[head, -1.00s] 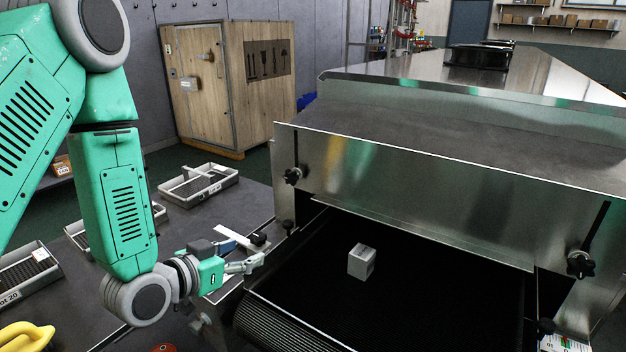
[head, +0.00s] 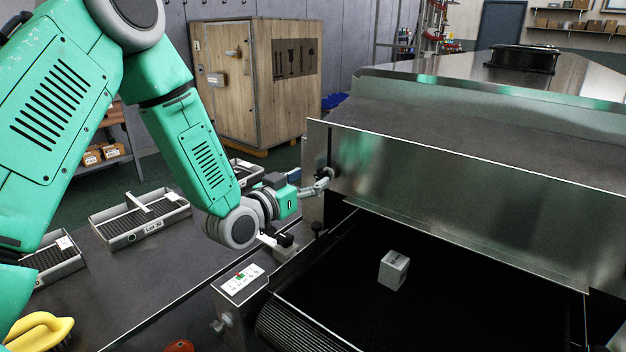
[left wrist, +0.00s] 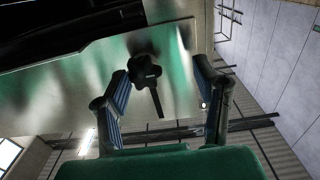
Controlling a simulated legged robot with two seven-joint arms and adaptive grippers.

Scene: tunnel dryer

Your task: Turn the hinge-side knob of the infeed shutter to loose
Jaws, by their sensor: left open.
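The infeed shutter (head: 430,190) is a shiny metal plate across the dryer's mouth. In the left wrist view a dark lobed knob (left wrist: 145,71) sits on the shutter plate at one end of a dark slot. My left gripper (head: 327,182) is open at the shutter's left end, and its fingers hide most of that knob in the head view. In the left wrist view my left gripper (left wrist: 160,72) has one finger on each side of the knob, which lies closer to the left finger. I see no clear contact. My right gripper is not in view.
A black conveyor belt (head: 340,285) runs under the shutter with a small pale box (head: 394,270) on it. A control panel (head: 240,284) stands beside the belt. Trays (head: 140,220) and a yellow-handled brush (head: 40,330) lie on the dark table. A wooden crate (head: 225,95) stands behind.

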